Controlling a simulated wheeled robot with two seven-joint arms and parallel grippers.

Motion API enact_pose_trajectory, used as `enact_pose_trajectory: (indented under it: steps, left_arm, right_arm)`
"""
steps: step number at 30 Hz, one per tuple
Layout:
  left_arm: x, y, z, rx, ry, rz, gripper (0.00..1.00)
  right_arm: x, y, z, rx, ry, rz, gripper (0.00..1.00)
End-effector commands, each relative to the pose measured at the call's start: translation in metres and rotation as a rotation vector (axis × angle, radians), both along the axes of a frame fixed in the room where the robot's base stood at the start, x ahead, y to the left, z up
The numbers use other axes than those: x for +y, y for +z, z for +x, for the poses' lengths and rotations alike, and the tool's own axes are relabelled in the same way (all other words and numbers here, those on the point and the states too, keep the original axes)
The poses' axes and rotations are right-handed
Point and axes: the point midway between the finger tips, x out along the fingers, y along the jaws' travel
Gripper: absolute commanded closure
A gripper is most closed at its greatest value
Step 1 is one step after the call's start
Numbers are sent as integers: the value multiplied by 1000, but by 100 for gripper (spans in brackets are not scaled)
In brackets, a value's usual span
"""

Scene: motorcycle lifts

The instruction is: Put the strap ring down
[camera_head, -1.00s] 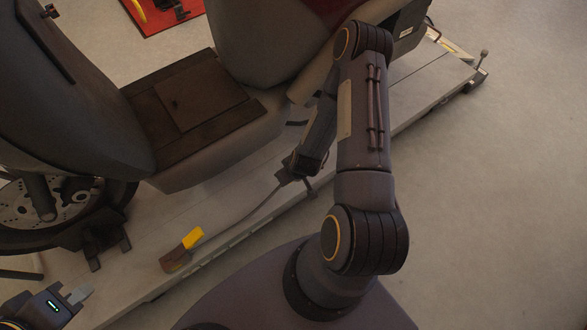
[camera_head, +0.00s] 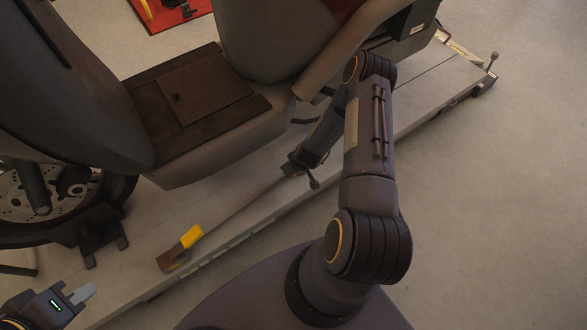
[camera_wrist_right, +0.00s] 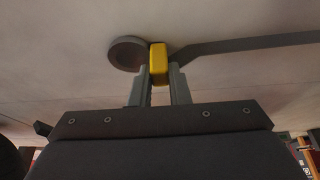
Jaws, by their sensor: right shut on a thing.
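My right gripper (camera_wrist_right: 158,78) is shut on the yellow grip of the strap ring (camera_wrist_right: 159,62). The dark round ring (camera_wrist_right: 127,54) sits left of the fingers, and a grey strap (camera_wrist_right: 245,45) runs off to the right. In the head view my right gripper (camera_head: 292,169) is by the lift's edge, its fingers mostly hidden. The ring (camera_head: 313,183) shows just beside it. The strap (camera_head: 240,203) runs from there to a yellow and brown ratchet (camera_head: 181,248) on the lift deck. My left gripper (camera_head: 80,294) is at lower left; its finger gap is unclear.
The grey lift platform (camera_head: 420,93) crosses the view diagonally. A motorcycle (camera_head: 190,95) stands on it, close beside my right forearm. A red mat (camera_head: 170,15) lies at the back. The floor (camera_head: 490,210) on the right is clear.

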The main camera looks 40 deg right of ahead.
Motion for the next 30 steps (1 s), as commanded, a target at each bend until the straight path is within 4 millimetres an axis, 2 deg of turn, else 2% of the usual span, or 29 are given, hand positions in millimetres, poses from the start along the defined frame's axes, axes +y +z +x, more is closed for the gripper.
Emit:
enact_pose_trajectory:
  steps: [6, 7, 11, 19, 23, 30]
  left_arm:
    - [0, -5, 0, 0, 0, 0, 100]
    - [0, -3, 0, 0, 0, 0, 100]
    - [0, -2, 0, 0, 0, 0, 100]
    - [0, -2, 0, 0, 0, 0, 100]
    - [0, 4, 0, 0, 0, 0, 100]
    - [0, 20, 0, 0, 0, 0, 100]
  right_arm:
    - [0, -4, 0, 0, 1, 0, 100]
    - [0, -2, 0, 0, 0, 0, 80]
    - [0, -2, 0, 0, 0, 0, 63]
    - [0, -1, 0, 0, 0, 0, 62]
    - [0, 7, -1, 0, 1, 0, 62]
    - [-1, 52, -19, 0, 2, -2, 62]
